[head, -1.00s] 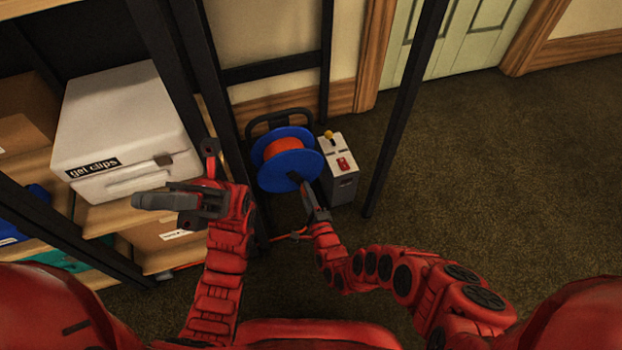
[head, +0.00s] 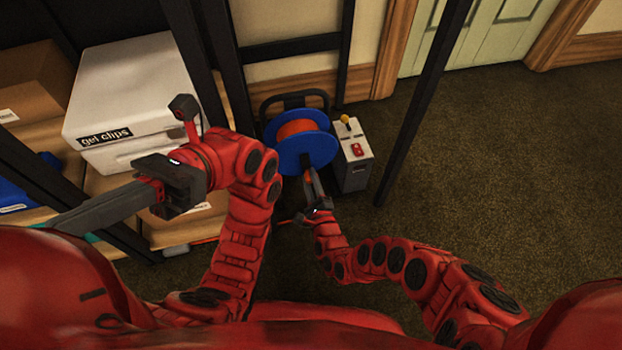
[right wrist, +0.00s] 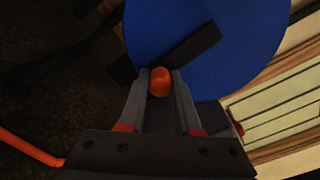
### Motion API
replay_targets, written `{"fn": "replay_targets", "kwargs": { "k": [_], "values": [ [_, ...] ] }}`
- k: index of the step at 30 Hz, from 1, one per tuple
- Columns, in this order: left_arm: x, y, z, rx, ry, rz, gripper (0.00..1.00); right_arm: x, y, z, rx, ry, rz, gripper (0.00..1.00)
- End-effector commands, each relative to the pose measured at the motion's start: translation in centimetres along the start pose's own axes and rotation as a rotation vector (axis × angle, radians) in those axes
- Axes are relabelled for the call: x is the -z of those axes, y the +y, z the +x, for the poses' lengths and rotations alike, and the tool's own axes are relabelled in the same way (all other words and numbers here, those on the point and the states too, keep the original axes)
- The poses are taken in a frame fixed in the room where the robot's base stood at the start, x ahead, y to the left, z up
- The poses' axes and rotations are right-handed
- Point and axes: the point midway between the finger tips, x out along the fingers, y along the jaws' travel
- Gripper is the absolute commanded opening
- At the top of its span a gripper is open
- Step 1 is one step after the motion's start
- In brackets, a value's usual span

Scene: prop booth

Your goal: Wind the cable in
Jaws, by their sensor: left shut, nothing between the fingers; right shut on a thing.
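The cable reel (head: 287,158) has blue discs with orange cable (head: 297,127) wound between them, in a black frame. My right gripper (head: 309,178) is at the front disc, low on its face. In the right wrist view its fingers are shut on a round orange knob (right wrist: 160,82), at the end of a black crank bar (right wrist: 195,50) across the blue disc (right wrist: 205,25). Loose orange cable (right wrist: 30,148) shows at the lower left there. In the head view my left gripper (head: 62,219) is shut and empty, in front of the shelf, away from the reel.
A grey box (head: 353,170) with a yellow-topped lever and a red switch stands right of the reel. A black post (head: 425,105) rises right of it. A shelf at left holds a white case (head: 130,85) labelled "gel clips". The carpet (head: 510,170) at right is clear.

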Motion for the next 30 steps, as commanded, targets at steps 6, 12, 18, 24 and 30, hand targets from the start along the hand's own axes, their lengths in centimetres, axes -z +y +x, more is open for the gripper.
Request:
{"fn": "replay_targets", "kwargs": {
  "k": [6, 12, 18, 24, 30],
  "values": [
    [0.0, 0.0, 0.0, 0.000, 0.000, 0.000, 0.00, 0.0, 0.0, 0.0, 0.000, 0.000, 0.000, 0.00],
    [0.0, 0.0, 0.0, -0.001, 0.000, 0.000, 0.00, 0.0, 0.0, 0.0, 0.000, 0.000, 0.000, 0.62],
    [0.0, 0.0, 0.0, -0.001, 0.000, 0.000, 0.00, 0.0, 0.0, 0.0, 0.000, 0.000, -0.001, 0.62],
    [-0.3, 0.1, 0.2, -0.001, 0.000, 0.000, 0.00, 0.1, -0.4, 0.0, 0.000, -0.001, -0.051, 0.62],
    [-1.3, 0.2, 0.9, -0.001, 0.000, 0.000, 0.00, 0.8, -1.7, 0.0, 0.000, 0.000, -0.253, 0.62]
  ]
}}
